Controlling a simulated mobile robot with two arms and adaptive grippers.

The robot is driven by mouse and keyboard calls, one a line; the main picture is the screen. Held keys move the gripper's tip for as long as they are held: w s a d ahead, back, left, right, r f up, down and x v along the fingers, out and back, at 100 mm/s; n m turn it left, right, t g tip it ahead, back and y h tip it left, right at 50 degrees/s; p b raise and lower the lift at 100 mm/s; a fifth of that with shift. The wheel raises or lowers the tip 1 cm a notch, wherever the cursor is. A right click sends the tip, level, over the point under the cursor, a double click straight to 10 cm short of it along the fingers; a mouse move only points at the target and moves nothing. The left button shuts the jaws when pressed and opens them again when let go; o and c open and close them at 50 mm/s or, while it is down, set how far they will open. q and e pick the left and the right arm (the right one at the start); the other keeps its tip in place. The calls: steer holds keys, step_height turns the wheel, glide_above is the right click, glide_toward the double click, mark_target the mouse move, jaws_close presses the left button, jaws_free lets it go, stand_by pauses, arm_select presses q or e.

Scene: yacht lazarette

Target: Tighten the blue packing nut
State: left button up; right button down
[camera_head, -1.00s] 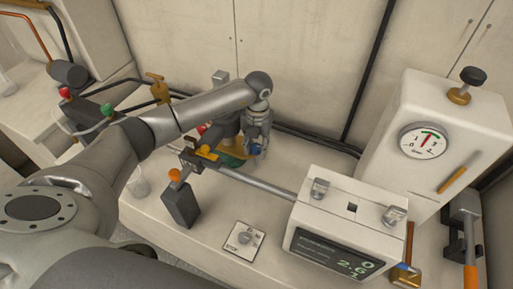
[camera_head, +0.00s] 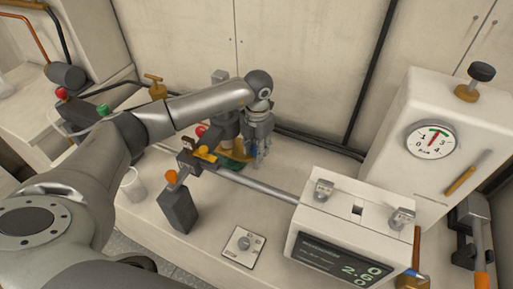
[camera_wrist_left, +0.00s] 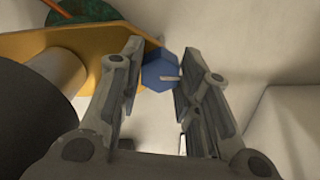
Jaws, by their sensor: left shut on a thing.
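The blue packing nut (camera_wrist_left: 160,71) is a six-sided blue piece with a pale mark on its face, in the upper middle of the left wrist view. My left gripper (camera_wrist_left: 158,82) has its two fingers on either side of the nut and is shut on it. There the nut is mostly hidden by the fingers. My right gripper is not in view.
A metal shaft (camera_head: 255,185) runs from the fitting to a white box with a display (camera_head: 340,262). A tall white cabinet with a gauge (camera_head: 431,140) stands at right.

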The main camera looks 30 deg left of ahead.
arm_select(q)
steer(key=o, duration=1)
step_height(320, 180, up, 12)
steer(key=shift+r, duration=0.1)
stand_by(0.4)
